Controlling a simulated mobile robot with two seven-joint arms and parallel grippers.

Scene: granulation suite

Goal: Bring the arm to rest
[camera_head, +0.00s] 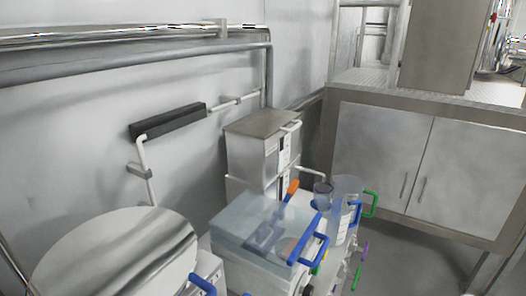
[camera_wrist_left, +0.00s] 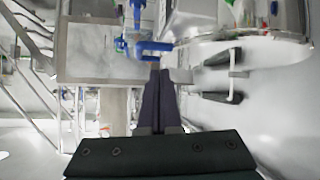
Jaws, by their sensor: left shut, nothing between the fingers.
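My left gripper (camera_wrist_left: 158,78) shows in the left wrist view, its two dark fingers shut together with nothing between them. A blue handle (camera_wrist_left: 153,47) appears just beyond the fingertips in the picture; I cannot tell the distance between them. Neither of my grippers is visible in the head view, and the right one shows in no view.
In the head view, a clear-lidded box (camera_head: 250,225) with blue handles stands front centre. Beside it are a transparent jug (camera_head: 345,190) and a steel cabinet (camera_head: 262,150). A round steel top (camera_head: 110,255) is at front left. A dark bar (camera_head: 167,121) and pipes line the wall.

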